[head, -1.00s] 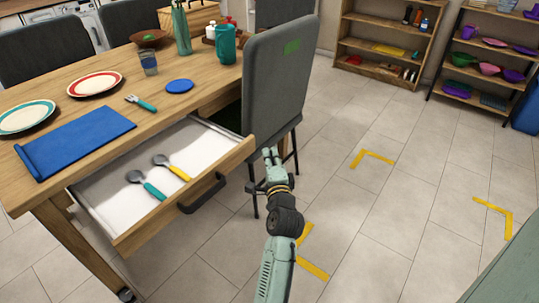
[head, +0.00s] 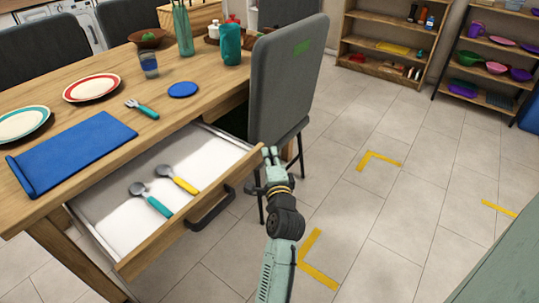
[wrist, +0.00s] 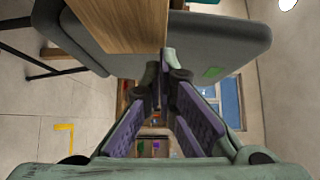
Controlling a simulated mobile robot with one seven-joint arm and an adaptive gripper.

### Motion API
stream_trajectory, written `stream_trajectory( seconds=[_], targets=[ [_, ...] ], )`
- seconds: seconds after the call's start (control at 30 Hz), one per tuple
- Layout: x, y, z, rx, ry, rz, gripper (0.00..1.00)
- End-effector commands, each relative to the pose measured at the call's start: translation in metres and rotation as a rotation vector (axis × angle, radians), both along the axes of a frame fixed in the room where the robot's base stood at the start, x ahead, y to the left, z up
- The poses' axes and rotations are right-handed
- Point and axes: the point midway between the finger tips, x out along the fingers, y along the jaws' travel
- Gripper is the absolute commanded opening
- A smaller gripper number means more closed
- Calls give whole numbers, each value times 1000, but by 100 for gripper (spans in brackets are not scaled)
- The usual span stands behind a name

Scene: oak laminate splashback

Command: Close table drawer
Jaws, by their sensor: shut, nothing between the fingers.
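The table drawer (head: 190,212) is pulled out from the wooden table (head: 60,205). It has a white inside, a wooden front and a dark bar handle (head: 211,209). Two spoons lie in it, one with a teal handle (head: 152,200) and one with a yellow handle (head: 178,179). My gripper (head: 270,154) is at the right end of the drawer front, in front of the chair. I cannot tell whether it touches the drawer. In the wrist view my gripper (wrist: 165,65) is shut and empty, with the fingertips together beside a wooden panel edge (wrist: 125,25).
A grey chair (head: 287,80) stands right of the drawer, close to my gripper. Plates, a blue mat (head: 75,147), a fork (head: 142,108) and a teal cup (head: 231,43) are on the table. The floor (head: 410,210) at right is clear, with yellow corner marks.

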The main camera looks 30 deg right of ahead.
Motion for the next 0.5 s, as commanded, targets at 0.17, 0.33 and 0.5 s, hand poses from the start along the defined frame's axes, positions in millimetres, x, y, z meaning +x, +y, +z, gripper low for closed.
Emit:
stream_trajectory(
  seconds=[0.17,0.33,0.5],
  targets=[
    [5,2,1,1,0,2,0],
    [25,10,3,1,0,4,0],
    [61,24,5,1,0,7,0]
  ],
)
